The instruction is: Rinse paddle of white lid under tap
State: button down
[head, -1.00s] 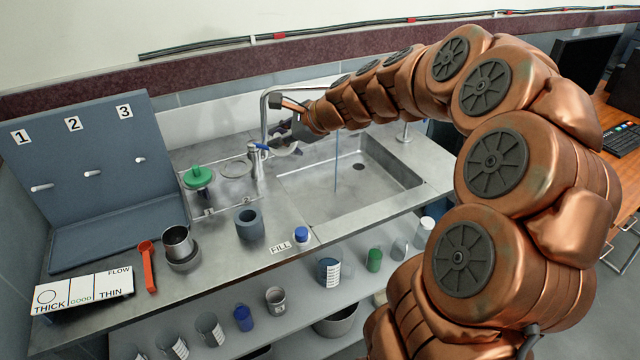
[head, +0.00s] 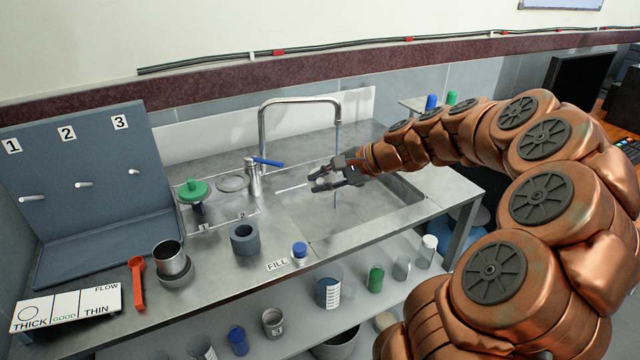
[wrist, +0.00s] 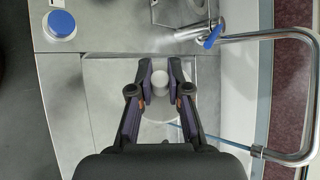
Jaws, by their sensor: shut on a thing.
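My gripper (head: 318,180) is over the sink (head: 405,213), its fingers pointing left. In the wrist view my gripper (wrist: 160,82) is shut on the small white knob of the white lid (wrist: 160,80). A pale round disc, apparently the lid's plate, shows partly behind the fingers. The paddle cannot be made out. The tap (head: 300,101) arches over the sink, with a blue lever (head: 267,161) at its left. A thin blue water stream (head: 337,140) falls from the spout, close by the gripper; the wrist view does not show whether it touches the lid.
A metal cup (head: 172,258) and red spoon (head: 137,284) are farther left. A pegboard (head: 80,170) stands behind them.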

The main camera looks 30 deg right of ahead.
jog(key=w+d+p, duration=0.2)
jog(key=w+d, duration=0.6)
jog(key=d, duration=0.1)
jog(key=shift+w+p, duration=0.3)
jog(key=shift+w, duration=0.05)
dwell(0.5)
jog(key=shift+r, duration=0.1)
jog(key=shift+s+a, duration=0.1)
dwell(1.3)
jog(key=shift+s+a+b, duration=0.5)
jog(key=shift+s+a, duration=1.9)
jog(key=shift+s+a+r+p, duration=0.1)
jog(key=shift+s+a+r, duration=0.4)
jog(key=shift+s+a, duration=0.25)
jog(key=shift+s+a+r+p, duration=0.15)
jog(key=shift+s+a+r, duration=0.35)
jog(key=shift+s+a, duration=0.2)
jog(key=shift+s+a+r+p, duration=0.1)
jog(key=shift+s+a+r, duration=0.4)
jog(key=shift+s+a, duration=0.2)
